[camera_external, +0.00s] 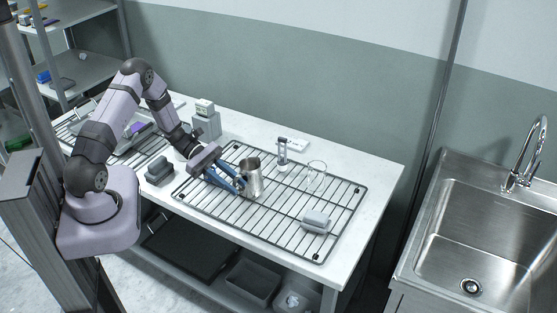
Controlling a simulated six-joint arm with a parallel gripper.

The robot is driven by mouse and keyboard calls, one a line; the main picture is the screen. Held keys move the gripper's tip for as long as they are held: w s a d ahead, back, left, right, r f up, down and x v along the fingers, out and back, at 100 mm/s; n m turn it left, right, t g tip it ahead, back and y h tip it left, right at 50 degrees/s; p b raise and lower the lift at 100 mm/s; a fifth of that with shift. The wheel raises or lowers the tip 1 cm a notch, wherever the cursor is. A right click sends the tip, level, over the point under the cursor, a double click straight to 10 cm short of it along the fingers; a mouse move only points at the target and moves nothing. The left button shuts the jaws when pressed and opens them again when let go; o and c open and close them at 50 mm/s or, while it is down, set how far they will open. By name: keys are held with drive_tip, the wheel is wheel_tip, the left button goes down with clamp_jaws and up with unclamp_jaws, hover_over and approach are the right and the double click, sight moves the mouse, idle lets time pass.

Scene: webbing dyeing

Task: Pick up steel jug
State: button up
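The steel jug (255,177) stands upright on the wire rack (309,254) on the white table. It is a shiny metal cup shape with an open top. My gripper (241,184) is low over the rack, just left of the jug, with its blue fingers pointing at it. The fingers are spread apart, with a gap visible between them. The fingertips are very close to the jug's left side; I cannot tell whether they touch it. The jug's handle cannot be made out clearly.
A glass beaker (316,177) and a small clear vessel (282,154) stand right of the jug. A grey block-like item (316,220) lies near the rack's front right. A dark grey item (159,171) and a grey device (206,124) flank my arm. A sink (490,240) is far right.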

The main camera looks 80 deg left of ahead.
drive_tip(key=shift+w+d+f+p, duration=0.1)
drive_tip(key=shift+w+d+p, duration=0.2)
drive_tip(key=shift+d+p, duration=0.3)
drive_tip(key=p+x, duration=0.2)
drive_tip(key=shift+w+d+f, duration=0.15)
drive_tip(key=shift+d+f, duration=0.05)
drive_tip(key=shift+d, duration=0.1)
drive_tip(key=shift+w+d+f, duration=0.35)
drive_tip(key=shift+w, duration=0.05)
drive_tip(key=shift+c, duration=0.4)
clamp_jaws()
idle(0.4)
